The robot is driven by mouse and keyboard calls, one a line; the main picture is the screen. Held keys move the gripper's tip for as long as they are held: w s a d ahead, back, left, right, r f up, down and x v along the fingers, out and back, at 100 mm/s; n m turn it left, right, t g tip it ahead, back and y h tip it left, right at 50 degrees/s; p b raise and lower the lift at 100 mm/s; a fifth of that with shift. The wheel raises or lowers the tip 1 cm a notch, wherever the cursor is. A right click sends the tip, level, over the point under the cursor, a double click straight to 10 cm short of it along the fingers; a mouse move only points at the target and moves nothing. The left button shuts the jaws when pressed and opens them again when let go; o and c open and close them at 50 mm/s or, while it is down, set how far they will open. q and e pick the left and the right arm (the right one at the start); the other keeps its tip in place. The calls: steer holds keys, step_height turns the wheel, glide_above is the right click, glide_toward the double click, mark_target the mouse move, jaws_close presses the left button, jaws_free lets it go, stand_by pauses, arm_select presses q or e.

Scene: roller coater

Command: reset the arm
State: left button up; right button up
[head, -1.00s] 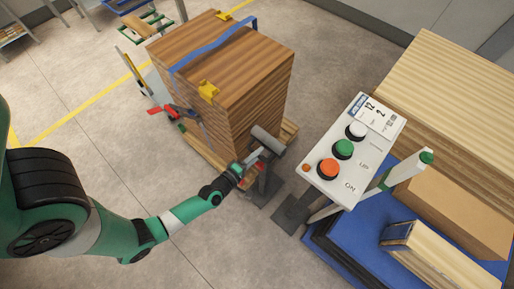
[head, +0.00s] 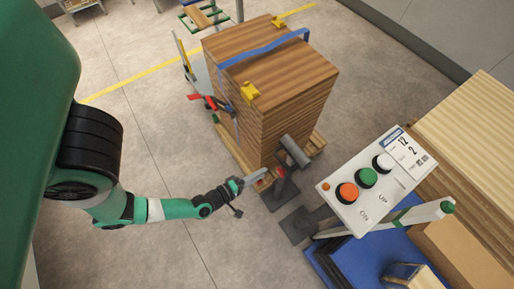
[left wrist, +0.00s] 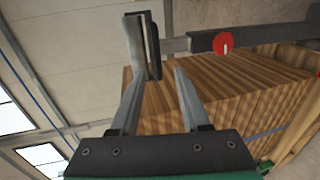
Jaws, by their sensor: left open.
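My left arm comes in from the left in the head view. Its gripper (head: 258,179) is beside a dark stand topped by a grey cylinder (head: 294,151), in front of the wood stack. In the left wrist view the two fingers (left wrist: 156,82) stand apart with nothing clearly held between them. A grey upright plate (left wrist: 137,46) shows close beyond the tips, and a dark bar with a red round knob (left wrist: 222,43) lies to its right. Whether the fingers touch the plate is not clear. My right gripper is not seen.
The strapped wood stack (head: 275,75) stands behind the gripper. A white control panel (head: 378,186) with orange, green and white buttons is to the right. Pale boards (head: 480,115) and a blue platform (head: 355,262) lie beyond. Bare floor (head: 130,155) is open at left.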

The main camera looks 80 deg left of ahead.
arm_select(q)
steer(key=shift+s+d, duration=0.1)
steer(key=shift+s, duration=0.35)
